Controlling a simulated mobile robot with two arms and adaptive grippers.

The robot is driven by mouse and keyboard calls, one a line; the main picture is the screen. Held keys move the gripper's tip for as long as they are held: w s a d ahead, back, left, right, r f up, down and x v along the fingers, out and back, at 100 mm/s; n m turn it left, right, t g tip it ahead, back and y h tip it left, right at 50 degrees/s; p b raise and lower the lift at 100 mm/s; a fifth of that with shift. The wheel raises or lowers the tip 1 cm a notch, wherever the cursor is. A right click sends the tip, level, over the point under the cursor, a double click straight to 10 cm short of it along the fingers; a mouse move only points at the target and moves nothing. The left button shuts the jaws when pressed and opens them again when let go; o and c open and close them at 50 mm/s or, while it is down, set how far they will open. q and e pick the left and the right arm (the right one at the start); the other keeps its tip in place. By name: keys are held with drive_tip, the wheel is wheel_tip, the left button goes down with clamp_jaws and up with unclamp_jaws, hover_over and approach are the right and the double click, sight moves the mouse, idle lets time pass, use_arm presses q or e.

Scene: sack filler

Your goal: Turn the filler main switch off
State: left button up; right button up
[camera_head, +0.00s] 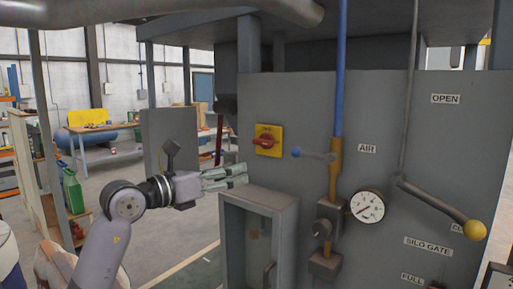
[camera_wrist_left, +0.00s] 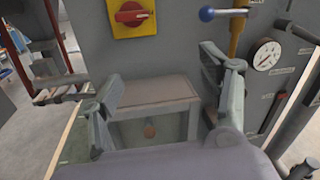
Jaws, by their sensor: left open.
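The main switch is a red rotary handle (camera_head: 265,141) on a yellow square plate (camera_head: 276,131), fixed to the grey filler panel (camera_head: 300,95). Its handle lies roughly horizontal. In the left wrist view the red handle (camera_wrist_left: 132,14) shows at the top, above and beyond the fingers. My left gripper (camera_head: 244,175) is open and empty, below and left of the switch in the head view, apart from it. In the left wrist view the open fingers (camera_wrist_left: 168,85) frame a grey box below the switch. My right gripper is in neither view.
A blue-knobbed air lever (camera_head: 297,152) sits just right of the switch, beside a blue pipe (camera_head: 341,70). A pressure gauge (camera_head: 367,206) and a yellow-knobbed silo gate lever (camera_head: 473,230) are further right. A grey windowed box (camera_head: 285,200) juts out below the switch.

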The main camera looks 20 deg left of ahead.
use_arm(q)
wheel_tip(320, 180, up, 4)
drive_tip(key=s+a+t+y, duration=0.1)
drive_tip(key=s+a+y, duration=0.1)
drive_tip(key=a, duration=0.1)
drive_tip(key=p, duration=0.6)
approach(260, 143)
drive_tip(key=shift+y, duration=0.3)
drive_tip(key=x, duration=0.7)
drive_tip(key=shift+w+d+r, duration=0.15)
drive_tip(key=shift+r, duration=0.1)
drive_tip(key=shift+p+x, duration=0.3)
drive_tip(key=shift+x, duration=0.45)
drive_tip(key=shift+f, duration=0.1)
drive_tip(key=c, duration=1.2)
drive_tip(key=shift+o, duration=0.2)
